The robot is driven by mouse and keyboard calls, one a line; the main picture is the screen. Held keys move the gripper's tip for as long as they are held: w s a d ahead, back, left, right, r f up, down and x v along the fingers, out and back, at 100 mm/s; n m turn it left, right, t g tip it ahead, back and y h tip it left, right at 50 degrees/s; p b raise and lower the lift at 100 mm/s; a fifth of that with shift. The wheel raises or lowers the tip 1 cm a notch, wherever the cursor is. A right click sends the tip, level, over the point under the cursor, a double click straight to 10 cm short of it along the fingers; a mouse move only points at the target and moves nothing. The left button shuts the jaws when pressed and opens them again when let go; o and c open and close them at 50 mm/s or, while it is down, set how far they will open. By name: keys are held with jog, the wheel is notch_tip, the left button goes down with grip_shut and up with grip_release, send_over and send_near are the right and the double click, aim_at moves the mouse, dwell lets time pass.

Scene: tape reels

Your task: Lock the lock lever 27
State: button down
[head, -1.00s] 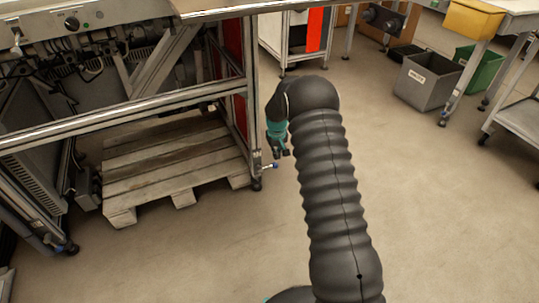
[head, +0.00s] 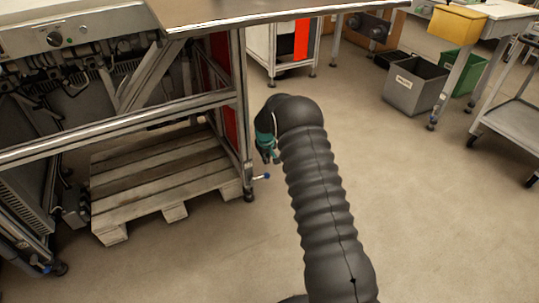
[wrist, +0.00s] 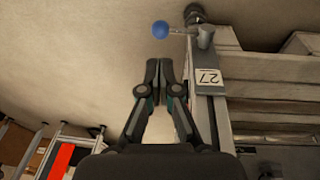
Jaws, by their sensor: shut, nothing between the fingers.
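The lock lever 27 has a blue ball knob (wrist: 160,29) on a short metal rod, joined to a hub (wrist: 205,36) on the table leg. A tag reading 27 (wrist: 209,77) is on the leg. In the wrist view the rod points left, across the leg. In the head view the blue knob (head: 267,176) sticks out right of the leg, near the floor. My gripper (wrist: 158,70) is shut and empty. Its tips are short of the knob in the wrist picture, apart from it and beside the leg. My gripper (head: 267,157) is partly hidden behind my arm in the head view.
A wooden pallet (head: 165,180) lies under the metal frame left of the lever. The tabletop (head: 230,12) overhangs above. A grey bin (head: 415,86) and a cart (head: 515,122) stand at the right.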

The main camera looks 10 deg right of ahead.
aim_at(266, 174)
jog(key=x, duration=0.9)
